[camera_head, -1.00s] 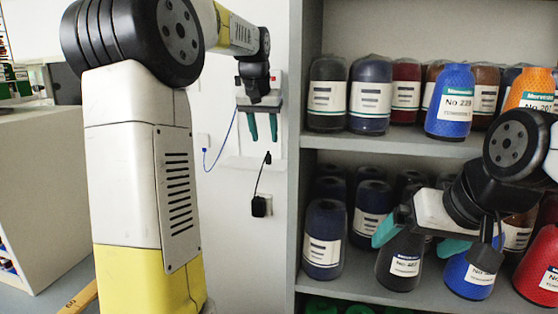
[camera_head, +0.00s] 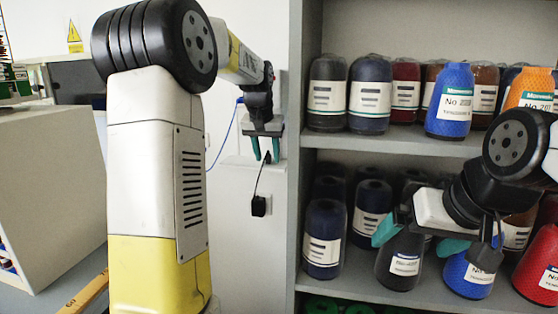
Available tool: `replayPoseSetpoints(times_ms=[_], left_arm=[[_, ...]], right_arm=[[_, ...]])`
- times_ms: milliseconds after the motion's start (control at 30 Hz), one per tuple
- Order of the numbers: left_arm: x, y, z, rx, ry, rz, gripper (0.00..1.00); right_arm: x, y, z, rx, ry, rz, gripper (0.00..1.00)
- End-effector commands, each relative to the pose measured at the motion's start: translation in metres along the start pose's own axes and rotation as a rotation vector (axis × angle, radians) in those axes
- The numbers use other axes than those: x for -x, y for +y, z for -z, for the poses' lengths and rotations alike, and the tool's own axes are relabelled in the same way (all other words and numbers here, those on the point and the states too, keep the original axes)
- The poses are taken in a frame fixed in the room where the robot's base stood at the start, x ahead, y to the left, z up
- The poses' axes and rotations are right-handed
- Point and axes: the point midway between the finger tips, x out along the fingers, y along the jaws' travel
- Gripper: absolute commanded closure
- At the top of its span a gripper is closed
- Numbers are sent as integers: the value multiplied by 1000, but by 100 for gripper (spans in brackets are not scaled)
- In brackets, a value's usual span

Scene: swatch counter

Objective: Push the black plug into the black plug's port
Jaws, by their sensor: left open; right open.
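A small black plug (camera_head: 267,157) sits at the upper end of a thin black cable, against the pale wall unit. The cable runs down to a black block (camera_head: 259,206) on the front of that unit. My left gripper (camera_head: 266,151) is open, its teal fingertips on either side of the small plug; I cannot tell whether they touch it. I cannot make out the plug's port; the gripper covers part of the wall there. My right gripper (camera_head: 412,240) is open and empty in front of the lower shelf's spools.
A grey shelf unit (camera_head: 297,150) with several thread spools stands right of the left gripper. A blue cable (camera_head: 223,145) hangs on the wall to its left. A grey cabinet (camera_head: 50,180) stands at the far left.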

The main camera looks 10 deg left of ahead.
Motion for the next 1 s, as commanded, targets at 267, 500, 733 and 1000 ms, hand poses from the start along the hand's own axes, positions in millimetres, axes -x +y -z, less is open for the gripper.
replayPoseSetpoints(times_ms=[267,500,733,1000], left_arm=[[-2,0,0,1,1,0,59],[-2,0,0,1,1,0,90],[-2,0,0,1,1,0,100],[2,0,2,1,2,0,100]], right_arm=[[0,0,0,0,0,0,0],[0,0,0,0,0,0,0],[0,0,0,0,0,0,0],[0,0,0,0,0,0,0]])
